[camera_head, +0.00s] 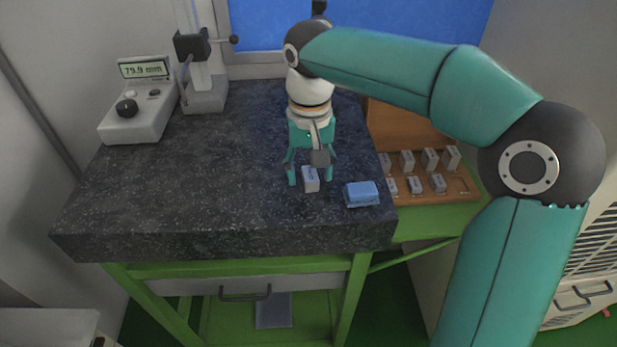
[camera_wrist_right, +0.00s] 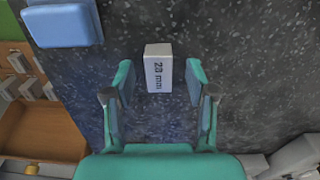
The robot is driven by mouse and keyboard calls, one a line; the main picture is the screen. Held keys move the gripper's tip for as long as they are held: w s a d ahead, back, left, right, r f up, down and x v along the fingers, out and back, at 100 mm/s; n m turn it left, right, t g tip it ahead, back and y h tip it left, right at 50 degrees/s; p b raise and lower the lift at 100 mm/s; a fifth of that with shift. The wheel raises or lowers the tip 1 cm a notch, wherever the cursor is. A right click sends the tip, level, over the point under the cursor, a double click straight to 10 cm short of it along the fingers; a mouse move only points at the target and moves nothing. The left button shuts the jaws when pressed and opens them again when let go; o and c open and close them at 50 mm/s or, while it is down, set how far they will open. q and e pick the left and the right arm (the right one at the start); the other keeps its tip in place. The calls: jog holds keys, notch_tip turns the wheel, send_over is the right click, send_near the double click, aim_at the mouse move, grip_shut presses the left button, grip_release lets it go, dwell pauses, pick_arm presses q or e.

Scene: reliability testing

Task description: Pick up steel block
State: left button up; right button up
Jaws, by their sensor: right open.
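The steel block (camera_head: 310,180) is a small grey block standing on the dark granite plate (camera_head: 190,190). In the right wrist view the block (camera_wrist_right: 158,68) shows the marking "22 mm" or similar. My right gripper (camera_head: 309,178) is over the plate with its fingers down near the block. In the right wrist view the open fingers of this gripper (camera_wrist_right: 159,80) lie on either side of the block's near part, with a gap on both sides. The block's far end reaches past the fingertips in that view. My left gripper does not show.
A blue block-shaped item (camera_head: 361,193) lies just right of the steel block. A wooden tray (camera_head: 458,186) with several small blocks stands at the right. A readout box (camera_head: 138,110) and a gauge stand (camera_head: 204,92) are at the back left. The plate's left and front are clear.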

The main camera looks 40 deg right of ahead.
jog(key=shift+f, duration=0.3)
jog(key=shift+r, duration=0.1)
grip_shut()
jog(key=shift+w, duration=0.1)
